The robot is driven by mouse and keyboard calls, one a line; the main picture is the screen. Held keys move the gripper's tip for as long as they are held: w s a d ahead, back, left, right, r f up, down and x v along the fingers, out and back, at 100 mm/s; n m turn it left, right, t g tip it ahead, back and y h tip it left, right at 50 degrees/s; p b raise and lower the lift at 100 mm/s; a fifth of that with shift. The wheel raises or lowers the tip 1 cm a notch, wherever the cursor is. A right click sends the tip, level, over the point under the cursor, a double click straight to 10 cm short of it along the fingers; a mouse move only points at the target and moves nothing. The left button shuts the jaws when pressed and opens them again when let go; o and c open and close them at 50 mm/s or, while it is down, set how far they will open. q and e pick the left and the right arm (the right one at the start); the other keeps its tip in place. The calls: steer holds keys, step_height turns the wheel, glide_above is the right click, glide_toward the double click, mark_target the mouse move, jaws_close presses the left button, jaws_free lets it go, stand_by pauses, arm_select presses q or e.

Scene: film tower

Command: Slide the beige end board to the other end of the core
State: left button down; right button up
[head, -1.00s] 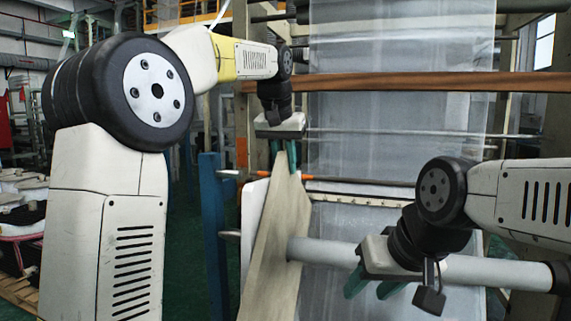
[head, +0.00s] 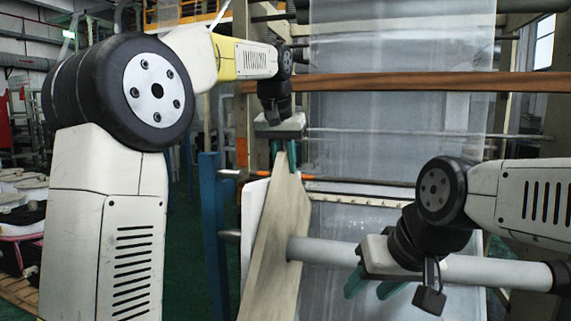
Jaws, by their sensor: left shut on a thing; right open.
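The beige end board (head: 275,245) stands upright, seen nearly edge-on, at the left end of the grey core (head: 325,252). The core runs to the right from the board's face to a dark end piece. My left gripper (head: 284,155) is above the board, its green fingers shut on the board's top edge. My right gripper (head: 372,288) is over the core, right of the board and apart from it. Its green fingers are open and point down in front of the core. Whether they touch the core cannot be told.
A white panel (head: 252,215) stands just behind the board. A blue post (head: 213,235) is at its left. Clear film (head: 400,130) hangs behind, crossed by a brown roller (head: 400,82). The bare core between board and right gripper is free.

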arm_select(q)
steer(key=s+d, duration=0.4)
steer(key=d, duration=0.9)
steer(key=shift+s+d, duration=0.2)
stand_by(0.4)
